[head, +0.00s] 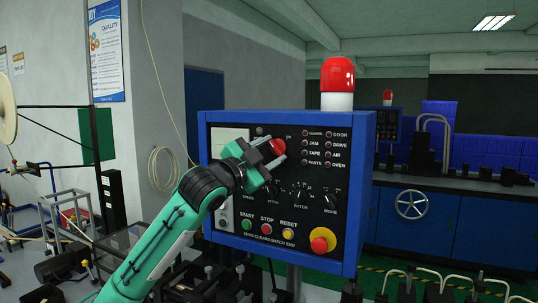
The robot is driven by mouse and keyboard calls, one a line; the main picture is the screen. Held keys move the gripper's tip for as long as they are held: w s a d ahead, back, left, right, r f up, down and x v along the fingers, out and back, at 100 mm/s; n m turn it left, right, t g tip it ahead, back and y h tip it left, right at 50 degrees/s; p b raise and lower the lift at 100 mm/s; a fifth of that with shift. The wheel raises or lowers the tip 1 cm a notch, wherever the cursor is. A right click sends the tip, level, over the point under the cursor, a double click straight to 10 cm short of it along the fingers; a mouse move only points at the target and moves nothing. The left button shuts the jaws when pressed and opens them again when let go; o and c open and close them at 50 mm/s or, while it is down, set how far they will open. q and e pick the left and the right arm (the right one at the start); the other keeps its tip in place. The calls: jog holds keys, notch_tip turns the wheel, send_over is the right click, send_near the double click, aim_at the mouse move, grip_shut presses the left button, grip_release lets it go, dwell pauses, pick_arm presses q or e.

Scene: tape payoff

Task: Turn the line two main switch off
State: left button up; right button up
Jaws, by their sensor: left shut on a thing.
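A blue control box (367,190) with a black panel face stands in the middle of the head view. A red switch knob (277,147) sits at the upper left of the panel, beside a small "ON" mark. My left gripper (275,154) comes in from the left, and its fingers are shut on the red knob. The gripper and wrist hide part of the panel around the knob, so the knob's exact turn position cannot be told. My right gripper is not in view.
A red emergency button (320,243) on a yellow ring sits at the panel's lower right. Start, stop and reset buttons (267,228) line the bottom. A red beacon (338,76) tops the box. Blue cabinets (411,227) stand behind at right.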

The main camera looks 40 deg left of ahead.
pick_arm(q)
jog(key=shift+f+n, duration=0.1)
jog(key=shift+n, duration=0.4)
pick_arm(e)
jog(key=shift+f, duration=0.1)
pick_arm(q)
jog(key=o, duration=1)
jog(key=shift+y, duration=0.4)
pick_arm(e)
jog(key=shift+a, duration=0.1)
pick_arm(q)
jog(key=shift+s, duration=0.1)
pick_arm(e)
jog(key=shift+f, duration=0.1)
pick_arm(q)
jog(key=shift+s+f+b, duration=0.2)
jog(key=shift+s+b, duration=0.1)
jog(key=shift+b, duration=0.05)
jog(key=shift+b+v, duration=2.8)
jog(key=shift+v, duration=3.7)
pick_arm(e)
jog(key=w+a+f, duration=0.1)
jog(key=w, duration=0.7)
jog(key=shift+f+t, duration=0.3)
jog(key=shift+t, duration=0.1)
